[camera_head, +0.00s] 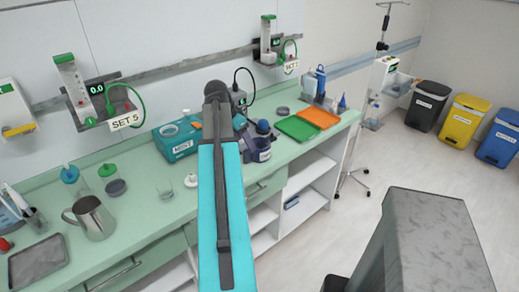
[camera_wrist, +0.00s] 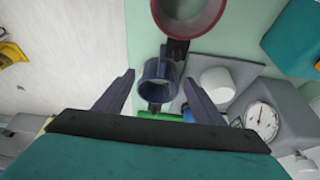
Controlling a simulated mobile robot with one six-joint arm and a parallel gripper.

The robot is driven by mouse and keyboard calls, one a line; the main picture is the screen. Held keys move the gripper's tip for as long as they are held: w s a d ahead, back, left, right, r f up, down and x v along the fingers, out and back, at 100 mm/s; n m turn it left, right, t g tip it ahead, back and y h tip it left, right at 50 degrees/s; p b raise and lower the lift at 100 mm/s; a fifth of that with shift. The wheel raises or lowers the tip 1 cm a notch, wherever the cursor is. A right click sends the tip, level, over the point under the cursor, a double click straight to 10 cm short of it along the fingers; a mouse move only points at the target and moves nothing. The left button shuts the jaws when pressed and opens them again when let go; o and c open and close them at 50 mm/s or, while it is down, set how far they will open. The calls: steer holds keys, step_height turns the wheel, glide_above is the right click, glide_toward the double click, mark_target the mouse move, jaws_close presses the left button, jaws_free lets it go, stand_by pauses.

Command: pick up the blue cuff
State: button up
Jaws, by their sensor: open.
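The blue cuff (camera_wrist: 157,92) shows in the wrist view as a dark blue ring with an open middle, at the counter's edge. In the head view, a dark blue object (camera_head: 259,152) at the counter's front edge, right of my arm, appears to be the same cuff. My gripper (camera_wrist: 159,77) is open and empty, with one finger on each side of the cuff in the picture. I cannot tell how far the fingertips are from it in depth. In the head view my arm hides part of the counter, and the fingers cannot be made out.
Green (camera_head: 299,128) and orange (camera_head: 318,117) trays and a teal box (camera_head: 176,139) are on the counter.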

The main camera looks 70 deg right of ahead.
mark_target(246, 150)
steer(key=shift+x, duration=1.55)
steer(key=shift+p, duration=0.3)
steer(key=shift+p+x, duration=1.05)
steer(key=shift+x, duration=1.55)
steer(key=c, duration=0.8)
